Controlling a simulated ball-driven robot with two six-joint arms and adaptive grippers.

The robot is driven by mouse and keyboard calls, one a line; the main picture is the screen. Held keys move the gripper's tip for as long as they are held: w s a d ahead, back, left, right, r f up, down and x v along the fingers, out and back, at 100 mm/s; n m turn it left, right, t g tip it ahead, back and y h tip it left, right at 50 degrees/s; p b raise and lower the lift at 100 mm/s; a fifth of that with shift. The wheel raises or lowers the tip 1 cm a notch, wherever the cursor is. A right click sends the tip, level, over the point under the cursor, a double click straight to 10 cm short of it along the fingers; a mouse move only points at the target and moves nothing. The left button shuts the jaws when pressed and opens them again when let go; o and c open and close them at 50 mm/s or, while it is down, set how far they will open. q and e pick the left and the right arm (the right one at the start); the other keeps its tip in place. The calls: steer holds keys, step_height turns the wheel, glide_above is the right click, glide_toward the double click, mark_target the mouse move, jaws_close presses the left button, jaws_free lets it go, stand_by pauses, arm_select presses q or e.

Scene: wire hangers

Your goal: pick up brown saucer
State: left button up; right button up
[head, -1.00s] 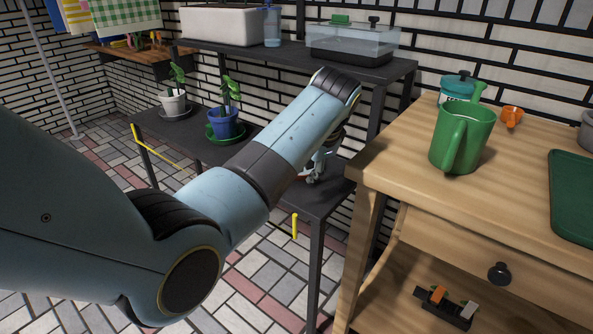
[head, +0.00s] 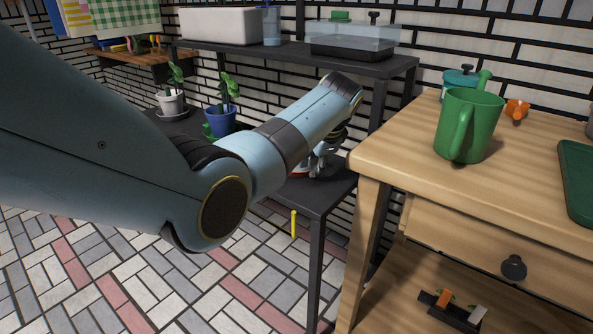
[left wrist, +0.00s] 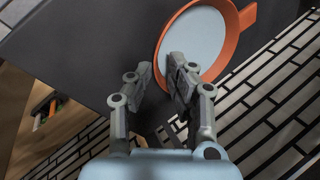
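A round orange-brown dish with a pale blue-grey middle and a tab on its rim (left wrist: 238,50), apparently the brown saucer, lies on the dark lower shelf (left wrist: 90,45) in the left wrist view. My left gripper (left wrist: 162,66) is open, its two fingers apart. One finger overlaps the dish in the picture, and the dish's near rim shows between the fingers; contact cannot be told. In the head view, my left gripper (head: 320,162) is low over the shelf's right end, partly hidden by my arm. A sliver of the orange dish (head: 296,174) shows beside it. My right gripper is not in view.
A blue pot (head: 220,120) and a white pot (head: 171,102) with plants stand farther left on the shelf. An upper shelf (head: 285,53) overhangs behind. A wooden table (head: 400,150) with a green mug (head: 470,125) stands close on the right.

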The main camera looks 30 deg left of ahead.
arm_select(q)
steer(key=shift+w+a+f, duration=0.15)
steer(key=shift+f, duration=0.55)
steer(key=shift+r, duration=0.15)
jaws_close()
steer(key=shift+r, duration=0.15)
